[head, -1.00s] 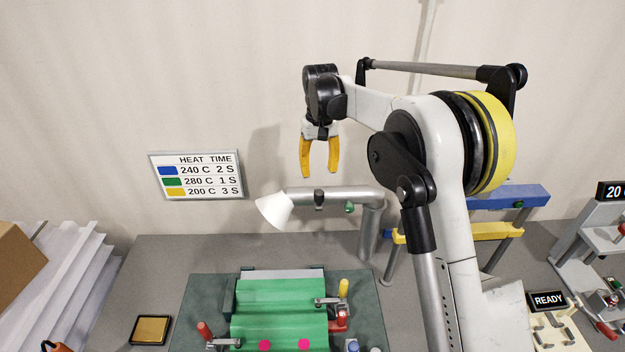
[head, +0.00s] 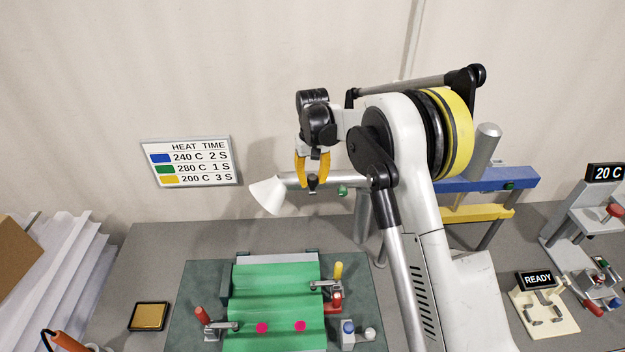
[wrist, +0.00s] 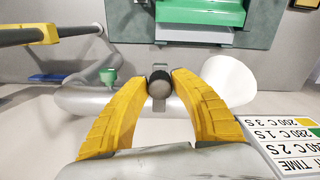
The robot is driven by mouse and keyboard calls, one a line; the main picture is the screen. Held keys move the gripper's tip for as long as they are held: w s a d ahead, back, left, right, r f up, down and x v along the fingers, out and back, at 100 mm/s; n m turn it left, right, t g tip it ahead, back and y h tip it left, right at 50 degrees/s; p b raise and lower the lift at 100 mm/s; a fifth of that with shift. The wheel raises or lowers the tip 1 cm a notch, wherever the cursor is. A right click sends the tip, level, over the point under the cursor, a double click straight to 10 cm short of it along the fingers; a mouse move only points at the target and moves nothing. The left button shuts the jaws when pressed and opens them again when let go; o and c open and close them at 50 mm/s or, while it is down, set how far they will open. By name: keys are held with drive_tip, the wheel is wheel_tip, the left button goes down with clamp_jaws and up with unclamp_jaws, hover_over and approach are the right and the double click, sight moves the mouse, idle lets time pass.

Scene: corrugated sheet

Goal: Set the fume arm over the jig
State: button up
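The fume arm (head: 330,180) is a grey tube on an upright post behind the mat, with a white cone hood (head: 268,195) at its left end. A dark knob (head: 312,184) stands on the tube, and it also shows in the wrist view (wrist: 159,84). My gripper (head: 311,182) points down with its yellow fingers open, one on each side of the knob; firm contact is not visible. The jig (head: 228,285) holds a green corrugated sheet (head: 275,290) with two pink dots. The hood is behind the jig, toward the wall.
A blue and yellow stand (head: 480,181) is right of the fume arm. A gold pad (head: 149,316) lies left of the mat. A heat chart (head: 188,163) is on the wall. White sheets (head: 70,255) stand at the left.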

clamp_jaws()
drive_tip(key=shift+s+d+f+n+b, duration=0.1)
drive_tip(key=shift+s+d+n+b, duration=0.15)
drive_tip(key=shift+s+b, duration=0.2)
drive_tip(key=s+d+n+b, duration=0.3)
drive_tip(key=s+d+n, duration=0.2)
drive_tip(key=s, duration=0.3)
drive_tip(key=shift+d+b, duration=0.4)
drive_tip(key=shift+d, duration=0.05)
drive_tip(key=shift+n, duration=0.25)
drive_tip(key=o, duration=0.7)
unclamp_jaws()
drive_tip(key=shift+c, duration=0.2)
